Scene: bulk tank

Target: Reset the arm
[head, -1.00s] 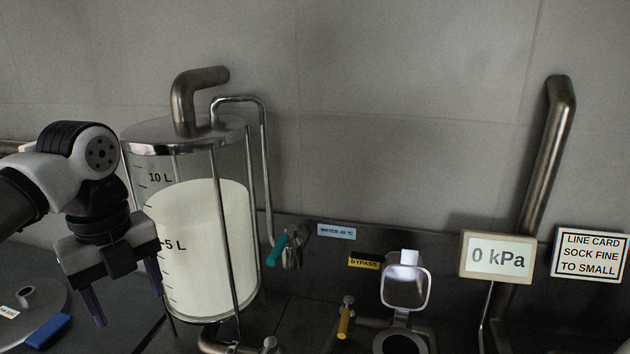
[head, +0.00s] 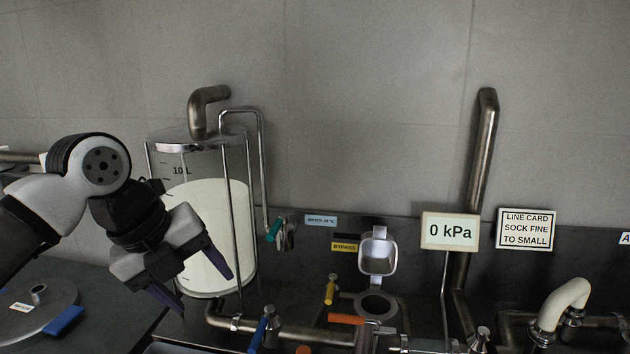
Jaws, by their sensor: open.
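My gripper (head: 198,288) is at the left of the head view, tilted, with its two dark purple fingers spread and pointing down to the right. It is open and nothing shows between the fingers. It hangs in front of the lower left part of a clear cylindrical tank (head: 236,165). White liquid (head: 215,225) fills the tank to a little below the 10 L mark. The gripper hides the lower left side of the tank. I cannot tell whether it touches the tank.
A round grey lid (head: 55,298) and a blue block (head: 64,321) lie at the lower left. Teal (head: 273,231), yellow (head: 330,290), blue (head: 258,333) and orange (head: 346,319) handles sit on the pipework.

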